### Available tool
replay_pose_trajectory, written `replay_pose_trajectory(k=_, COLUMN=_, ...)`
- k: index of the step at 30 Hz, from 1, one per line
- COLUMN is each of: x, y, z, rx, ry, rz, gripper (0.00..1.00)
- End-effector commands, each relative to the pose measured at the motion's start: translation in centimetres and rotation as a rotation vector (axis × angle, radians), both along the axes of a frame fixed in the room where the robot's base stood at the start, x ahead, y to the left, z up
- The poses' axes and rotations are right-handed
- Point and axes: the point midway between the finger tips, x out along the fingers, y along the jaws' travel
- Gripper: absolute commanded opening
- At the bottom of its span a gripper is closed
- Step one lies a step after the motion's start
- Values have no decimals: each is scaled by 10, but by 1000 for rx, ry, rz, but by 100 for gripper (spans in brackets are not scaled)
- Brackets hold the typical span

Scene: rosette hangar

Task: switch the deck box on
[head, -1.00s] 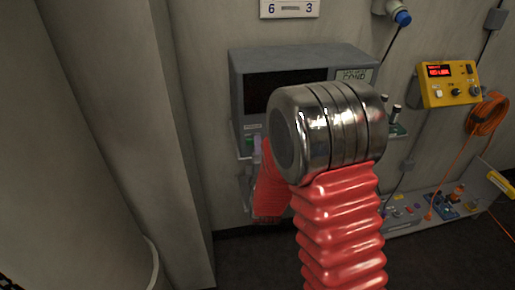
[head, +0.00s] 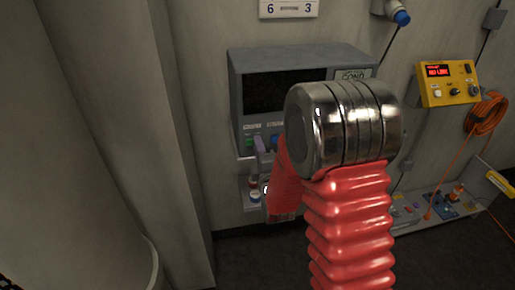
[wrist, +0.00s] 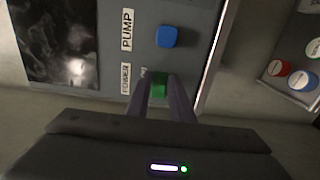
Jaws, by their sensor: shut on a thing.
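The grey box (head: 237,92) with a dark screen stands against the wall, a COND plate at its right. I cannot read a name saying deck box on it. In the wrist view its panel (wrist: 192,22) shows a green control (wrist: 158,88) beside a label that seems to read POWER, and a blue control (wrist: 167,36) by the PUMP label. My gripper (wrist: 160,80) has its two fingers on either side of the green control, shut on it. In the head view my gripper (head: 261,143) is at the box's lower front, partly hidden by my red-sleeved arm.
A yellow box (head: 432,94) with a lit red display hangs at the right, beside a coiled orange cable (head: 487,114). A low shelf (head: 408,228) with small items runs below it.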

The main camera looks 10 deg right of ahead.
Motion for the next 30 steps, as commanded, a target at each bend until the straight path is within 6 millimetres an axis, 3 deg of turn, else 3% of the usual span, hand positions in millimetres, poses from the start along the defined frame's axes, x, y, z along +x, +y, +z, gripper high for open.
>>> replay_pose_trajectory(k=17, x=-1, y=-3, z=-4, rx=1, ry=11, rz=72, gripper=0)
replay_pose_trajectory(k=18, x=-1, y=-3, z=-4, rx=1, ry=11, rz=72, gripper=21)
replay_pose_trajectory(k=26, x=0, y=-3, z=-3, rx=0, ry=7, rz=71, gripper=39)
replay_pose_trajectory(k=30, x=0, y=-3, z=-2, rx=0, ry=5, rz=71, gripper=39)
